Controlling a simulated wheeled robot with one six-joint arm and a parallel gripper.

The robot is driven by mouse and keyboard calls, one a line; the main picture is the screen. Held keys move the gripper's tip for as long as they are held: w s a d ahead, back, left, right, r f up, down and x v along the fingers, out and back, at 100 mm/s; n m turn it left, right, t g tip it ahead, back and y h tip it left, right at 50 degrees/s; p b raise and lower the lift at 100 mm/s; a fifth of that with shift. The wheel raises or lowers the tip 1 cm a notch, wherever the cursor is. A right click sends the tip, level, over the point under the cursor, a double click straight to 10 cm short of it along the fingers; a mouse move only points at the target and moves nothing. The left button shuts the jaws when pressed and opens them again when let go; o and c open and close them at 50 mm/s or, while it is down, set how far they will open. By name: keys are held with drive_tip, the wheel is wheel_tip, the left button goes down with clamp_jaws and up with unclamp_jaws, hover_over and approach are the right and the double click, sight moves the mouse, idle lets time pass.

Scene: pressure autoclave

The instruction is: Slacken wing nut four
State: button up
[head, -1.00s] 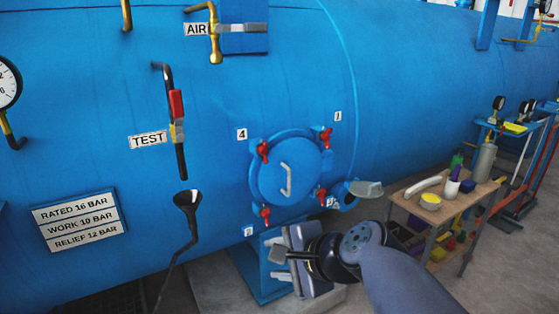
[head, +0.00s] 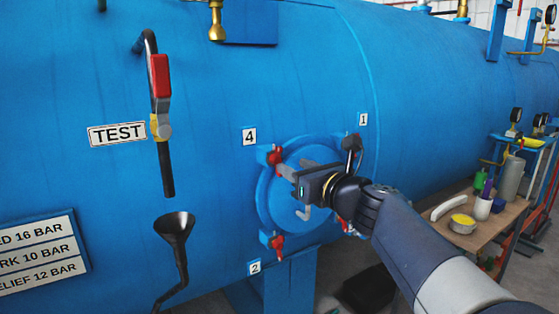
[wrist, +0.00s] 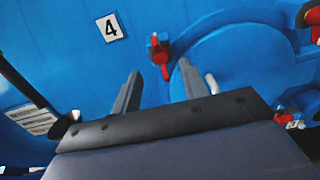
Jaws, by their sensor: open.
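Wing nut four (head: 275,158) is red and sits at the upper left of the round blue hatch (head: 268,205), below the white label 4 (head: 249,137). It also shows in the wrist view (wrist: 160,56), ahead of and between my fingers. My gripper (head: 289,178) is open and empty, in front of the hatch and close to this nut. In the wrist view my gripper (wrist: 158,88) has its two grey fingers apart, short of the nut. My gripper and arm hide much of the hatch's right side. The hatch handle (head: 305,212) shows partly below my gripper.
Another red wing nut (head: 277,243) is at the lower left, near label 2 (head: 254,268). A black funnel (head: 174,228) and the TEST valve (head: 160,95) are to the left.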

sight(278, 158)
drive_tip(key=x, duration=0.7)
drive_tip(key=shift+w+a, duration=0.25)
drive_tip(key=shift+w, duration=0.1)
drive_tip(key=shift+c, duration=0.3)
clamp_jaws()
